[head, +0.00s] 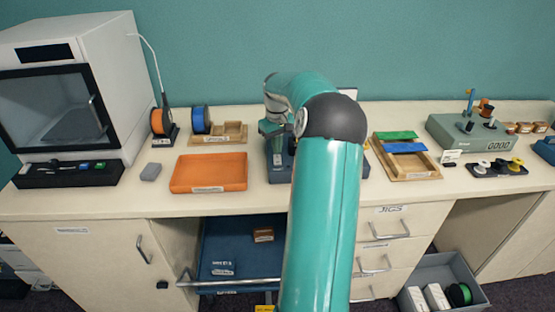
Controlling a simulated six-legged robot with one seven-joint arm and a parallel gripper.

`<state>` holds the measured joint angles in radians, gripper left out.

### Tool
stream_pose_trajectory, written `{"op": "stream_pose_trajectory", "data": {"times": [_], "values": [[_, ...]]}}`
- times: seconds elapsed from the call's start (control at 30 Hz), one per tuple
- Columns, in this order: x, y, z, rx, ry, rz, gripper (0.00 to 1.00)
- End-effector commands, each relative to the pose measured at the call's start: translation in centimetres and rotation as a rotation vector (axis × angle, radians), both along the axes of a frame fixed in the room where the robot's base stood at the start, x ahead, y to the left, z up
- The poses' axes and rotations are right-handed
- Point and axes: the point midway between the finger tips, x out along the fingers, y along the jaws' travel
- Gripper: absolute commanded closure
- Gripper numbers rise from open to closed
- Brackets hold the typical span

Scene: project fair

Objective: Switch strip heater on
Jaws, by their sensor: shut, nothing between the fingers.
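A dark blue-grey device (279,172) stands on the middle of the bench, mostly hidden behind my arm. It may be the strip heater, but I cannot tell for sure. A small pale label shows on its front. I cannot make out its switch or whether it is on. My gripper (272,128) is small in the head view, above the left part of this device. It looks shut and empty. Its fingertips are hard to make out, and I cannot tell whether they touch the device.
An orange tray (208,186) and a grey block (151,172) lie left of the device. A 3D printer (122,75) stands far left. A wooden tray (425,176) with green and blue sheets and a grey-green station (445,136) stand right.

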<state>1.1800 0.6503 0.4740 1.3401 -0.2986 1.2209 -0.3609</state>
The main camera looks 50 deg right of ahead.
Motion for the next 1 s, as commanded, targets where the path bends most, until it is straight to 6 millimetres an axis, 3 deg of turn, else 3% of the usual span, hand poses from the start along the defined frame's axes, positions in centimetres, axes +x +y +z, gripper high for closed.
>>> {"op": "stream_pose_trajectory", "data": {"times": [1.0], "values": [[0.0, 0.0, -1.4, 0.0, 0.0, 0.0, 1.0]]}}
